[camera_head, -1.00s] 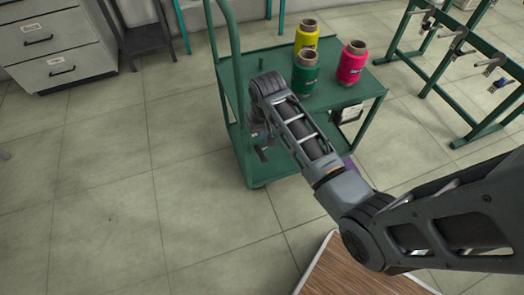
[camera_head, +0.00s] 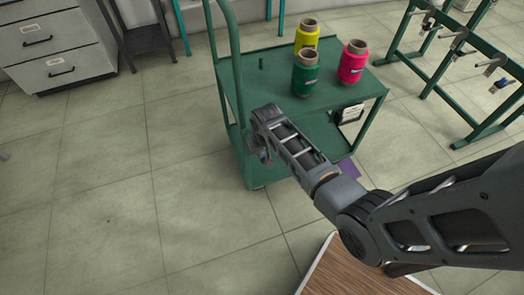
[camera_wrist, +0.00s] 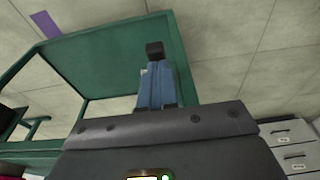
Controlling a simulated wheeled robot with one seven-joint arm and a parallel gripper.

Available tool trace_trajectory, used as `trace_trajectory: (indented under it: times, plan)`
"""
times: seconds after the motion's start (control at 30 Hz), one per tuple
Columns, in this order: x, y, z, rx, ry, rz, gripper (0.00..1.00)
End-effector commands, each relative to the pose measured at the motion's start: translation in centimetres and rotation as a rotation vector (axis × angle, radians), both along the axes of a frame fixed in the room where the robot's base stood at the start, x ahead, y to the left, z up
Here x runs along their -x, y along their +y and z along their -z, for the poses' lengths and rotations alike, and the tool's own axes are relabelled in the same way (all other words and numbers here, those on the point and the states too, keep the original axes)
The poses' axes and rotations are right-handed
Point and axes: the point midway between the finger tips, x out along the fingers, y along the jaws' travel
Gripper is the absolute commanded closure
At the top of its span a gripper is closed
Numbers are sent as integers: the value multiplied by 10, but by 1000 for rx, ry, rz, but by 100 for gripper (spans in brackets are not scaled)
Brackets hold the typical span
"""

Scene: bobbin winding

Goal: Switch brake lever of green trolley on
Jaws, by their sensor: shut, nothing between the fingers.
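The green trolley (camera_head: 345,93) stands in the upper middle of the head view, with a tall handle at its left. My gripper (camera_head: 264,158) is low at the trolley's left side, mostly hidden behind my arm. In the wrist view my gripper (camera_wrist: 155,77) shows blue fingers close together, with nothing seen between them. A small black block shows at their far end; I cannot tell whether it is a fingertip. The fingers overlap the trolley's green frame (camera_wrist: 95,45) in that view; contact cannot be told. I cannot make out the brake lever in either view.
Green (camera_head: 305,75), yellow (camera_head: 306,37) and pink (camera_head: 352,64) bobbins stand on the trolley's top. A green rack (camera_head: 440,65) is at the right, grey drawers (camera_head: 55,50) at the upper left. A brown wooden surface (camera_head: 355,270) lies below my arm. The left floor is clear.

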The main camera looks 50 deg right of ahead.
Motion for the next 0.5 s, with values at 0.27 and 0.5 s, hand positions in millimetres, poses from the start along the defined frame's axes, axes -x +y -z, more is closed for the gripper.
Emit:
trace_trajectory:
  times: [0.27, 0.5]
  plan:
    - [2, 2, 3, 15, -21, -1, 100]
    - [5, 3, 7, 45, -67, 0, 100]
